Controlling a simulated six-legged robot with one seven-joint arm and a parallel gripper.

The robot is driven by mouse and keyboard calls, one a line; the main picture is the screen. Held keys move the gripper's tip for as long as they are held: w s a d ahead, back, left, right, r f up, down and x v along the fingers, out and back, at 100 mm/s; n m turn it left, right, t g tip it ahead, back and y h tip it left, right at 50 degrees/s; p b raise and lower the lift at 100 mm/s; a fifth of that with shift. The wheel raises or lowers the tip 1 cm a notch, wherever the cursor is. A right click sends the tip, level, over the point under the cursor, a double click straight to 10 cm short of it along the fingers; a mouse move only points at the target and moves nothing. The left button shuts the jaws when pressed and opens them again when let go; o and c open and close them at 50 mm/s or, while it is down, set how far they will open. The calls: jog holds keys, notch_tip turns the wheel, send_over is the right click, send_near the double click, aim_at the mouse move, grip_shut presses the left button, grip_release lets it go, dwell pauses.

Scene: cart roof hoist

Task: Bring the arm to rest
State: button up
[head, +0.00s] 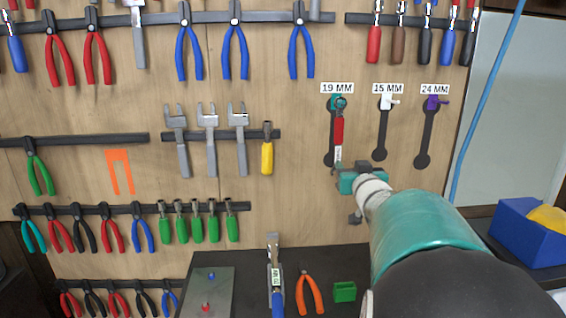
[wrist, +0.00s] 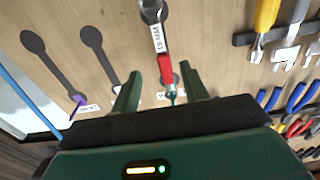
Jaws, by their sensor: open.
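A wrench with a red handle (head: 339,130) hangs on the teal hook (head: 340,102) under the 19 MM sign (head: 337,88), over a dark outline on the pegboard. Its lower end is partly hidden behind my gripper in the head view. My gripper (head: 352,182) is close to the board, just below the wrench. In the wrist view the jaws of my gripper (wrist: 161,80) are open and apart, with the red handle (wrist: 164,68) showing between them. I see no contact. A small 19 MM label is on the wrench shaft (wrist: 157,38).
The 15 MM outline (head: 381,140) and 24 MM outline (head: 427,140) are bare, with a hook each. Pliers and other tools hang at left. A bench (head: 240,262) below holds a blue-handled tool (head: 276,280), orange pliers (head: 309,290) and a green box (head: 345,291). A blue bin (head: 525,232) stands right.

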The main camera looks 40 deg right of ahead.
jog(key=s+a+f+n+g+y, duration=0.1)
jog(key=a+f+g+y, duration=0.15)
jog(key=a, duration=0.85)
jog(key=s+a+f+g+y, duration=0.1)
jog(key=a+f+g, duration=0.15)
jog(key=a, duration=0.75)
jog(key=s+a+f+n+g+y, duration=0.2)
jog(key=s+a+f, duration=0.3)
jog(key=a, duration=0.5)
jog(key=s+a+f+n+g+y, duration=0.3)
jog(key=s+a+f, duration=0.2)
jog(key=s+a, duration=0.4)
jog(key=shift+a, duration=0.75)
jog(key=shift+y, duration=0.25)
jog(key=shift+c, duration=0.8)
jog(key=shift+d, duration=0.1)
